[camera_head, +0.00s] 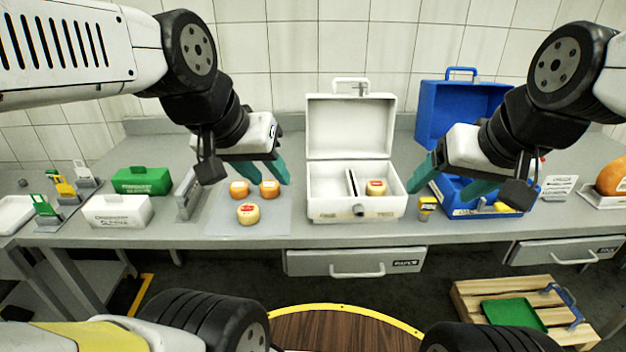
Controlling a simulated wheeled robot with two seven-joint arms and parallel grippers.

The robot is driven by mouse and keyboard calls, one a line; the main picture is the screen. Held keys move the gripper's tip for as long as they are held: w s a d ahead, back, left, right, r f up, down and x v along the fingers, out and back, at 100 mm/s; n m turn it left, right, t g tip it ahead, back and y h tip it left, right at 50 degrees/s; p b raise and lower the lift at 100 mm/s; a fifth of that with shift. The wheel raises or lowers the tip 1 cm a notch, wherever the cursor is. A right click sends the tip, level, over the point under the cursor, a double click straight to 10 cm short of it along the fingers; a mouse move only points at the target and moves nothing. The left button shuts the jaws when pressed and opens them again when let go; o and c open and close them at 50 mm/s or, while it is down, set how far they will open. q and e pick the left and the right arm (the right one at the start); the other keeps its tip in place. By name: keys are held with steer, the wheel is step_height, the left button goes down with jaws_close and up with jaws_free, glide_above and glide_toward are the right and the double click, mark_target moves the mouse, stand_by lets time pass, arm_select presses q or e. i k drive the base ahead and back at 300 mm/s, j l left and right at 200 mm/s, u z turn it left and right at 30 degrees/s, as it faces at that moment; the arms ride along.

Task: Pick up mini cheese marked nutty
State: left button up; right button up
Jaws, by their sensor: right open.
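Three mini cheeses are on a pale mat (220,222) at the left of the bench: an orange one (239,189), a second orange one (269,189) and a paler one with a red label (248,214). Another mini cheese with a red label (376,188) sits in the right compartment of the open white case (357,209). The label words are too small to read. My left gripper (275,182) hangs by the two orange cheeses, its teal fingers close to the right one; contact is unclear. My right gripper (440,190) is open and empty between the two cases.
An open blue case (470,211) stands partly behind my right gripper. A green box (142,180), a white box (118,211) and a grey stand (188,195) are left of the mat. A large orange cheese (611,178) is far right.

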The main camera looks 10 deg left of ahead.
mark_target(269, 189)
steer(key=k+j+u, duration=0.15)
steer(key=k+u, duration=0.3)
steer(key=k+j+u, duration=0.25)
steer(key=u, duration=0.25)
steer(key=k+j+u, duration=0.25)
steer(key=j+u, duration=0.2)
